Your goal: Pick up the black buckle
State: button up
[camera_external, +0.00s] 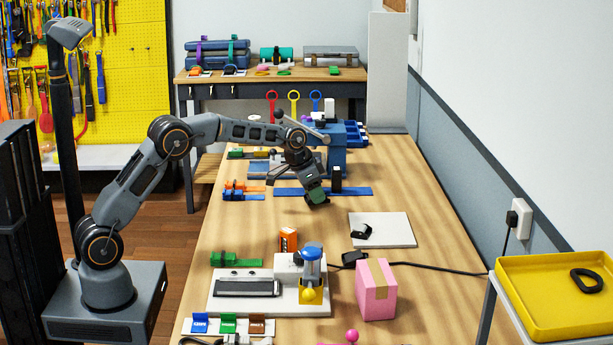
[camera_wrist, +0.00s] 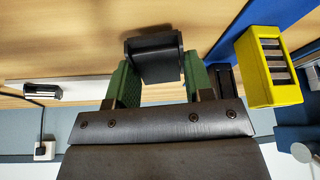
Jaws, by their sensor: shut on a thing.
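My gripper (camera_external: 317,198) is over the middle of the wooden bench, just in front of the blue strap (camera_external: 290,191). In the wrist view its green finger pads (camera_wrist: 153,85) are closed on a black buckle (camera_wrist: 153,57), a dark block with a flared end between them. The buckle's lower part is hidden by the fingers and wrist. In the external view the held buckle is not clearly visible, and I cannot tell whether it clears the bench.
A white board (camera_external: 397,224) with a black piece (camera_external: 362,232) lies right of my gripper. A blue stand (camera_external: 337,155) is behind. An orange box (camera_external: 289,239), pink box (camera_external: 376,290) and yellow tray (camera_external: 540,300) are nearer. The bench's right side is fairly clear.

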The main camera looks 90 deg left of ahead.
jog(key=s+d+r, duration=0.6)
jog(key=s+r, duration=0.5)
jog(key=s, duration=0.1)
jog(key=w+d+f+m, duration=0.1)
jog(key=w+d, duration=0.2)
jog(key=d, duration=0.1)
jog(key=n+p, duration=0.3)
jog(key=p, duration=0.6)
send_over(375, 222)
jog(key=s, duration=0.1)
jog(key=shift+y, duration=0.4)
notch_tip(375, 222, down, 5)
jog(key=shift+d+r, duration=0.1)
jog(key=shift+r, duration=0.1)
jog(key=shift+w+f+p, duration=0.1)
jog(key=shift+f+p, duration=0.05)
jog(key=shift+p, duration=0.7)
jog(key=p+x, duration=0.1)
jog(key=p, duration=0.1)
jog(key=shift+w+f+p, duration=0.15)
jog(key=shift+f+p, duration=0.15)
jog(key=shift+p, duration=0.05)
